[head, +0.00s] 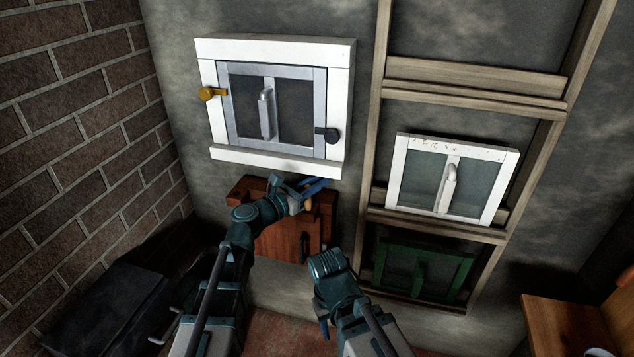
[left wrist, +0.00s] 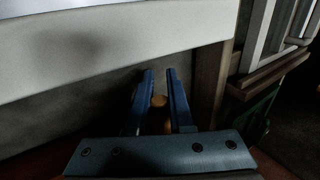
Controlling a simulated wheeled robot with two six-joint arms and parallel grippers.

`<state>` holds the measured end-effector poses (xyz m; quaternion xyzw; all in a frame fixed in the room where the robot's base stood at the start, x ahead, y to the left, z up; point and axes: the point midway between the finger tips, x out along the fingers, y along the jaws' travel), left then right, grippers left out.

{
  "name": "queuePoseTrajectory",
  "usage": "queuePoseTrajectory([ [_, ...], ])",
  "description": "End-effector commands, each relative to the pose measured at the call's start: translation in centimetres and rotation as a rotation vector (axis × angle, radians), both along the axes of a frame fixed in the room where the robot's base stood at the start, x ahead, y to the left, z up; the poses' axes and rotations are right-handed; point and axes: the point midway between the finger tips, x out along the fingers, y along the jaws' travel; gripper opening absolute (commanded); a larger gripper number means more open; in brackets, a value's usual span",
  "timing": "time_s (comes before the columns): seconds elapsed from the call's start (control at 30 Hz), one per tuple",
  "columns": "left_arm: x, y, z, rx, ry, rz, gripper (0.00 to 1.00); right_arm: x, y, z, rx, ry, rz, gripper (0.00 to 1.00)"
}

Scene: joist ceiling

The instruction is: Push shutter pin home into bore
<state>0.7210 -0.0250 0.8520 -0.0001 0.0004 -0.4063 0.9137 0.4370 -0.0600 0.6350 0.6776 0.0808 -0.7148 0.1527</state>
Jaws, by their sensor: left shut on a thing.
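A brown wooden shutter (head: 285,238) with a dark handle is set in the wall under the white window frame. My left gripper (head: 312,186) is at the shutter's upper edge, just under the white sill. In the left wrist view its two blue fingers (left wrist: 160,88) are close around a small round tan piece (left wrist: 158,101), which seems to be the pin. Most of the pin is hidden by the fingers and the gripper body. I cannot make out the bore. My right gripper (head: 324,328) hangs low in front of the wall, away from the shutter; its jaw gap is not clear.
The white window frame (head: 277,50) overhangs my left gripper closely, with a yellow latch (head: 211,93) and a black latch (head: 327,134). A wooden rack (head: 375,130) at right holds a white sash (head: 452,180) and a green sash (head: 422,270). A brick wall is at left.

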Motion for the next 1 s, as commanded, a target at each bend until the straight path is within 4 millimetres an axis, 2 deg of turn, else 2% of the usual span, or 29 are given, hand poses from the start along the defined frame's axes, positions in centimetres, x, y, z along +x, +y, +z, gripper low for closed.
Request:
queuePoseTrajectory([
  [0.27, 0.0, 0.0, -0.2, 0.0, 0.0, 0.0, 0.0, 0.0, 0.0, -0.2, 0.0, 0.0, 0.0, 0.5],
  [1.0, 0.0, 0.0, -2.3, 0.0, 0.0, 0.0, 0.0, 0.0, 0.0, -2.3, 0.0, 0.0, 0.0, 0.5],
])
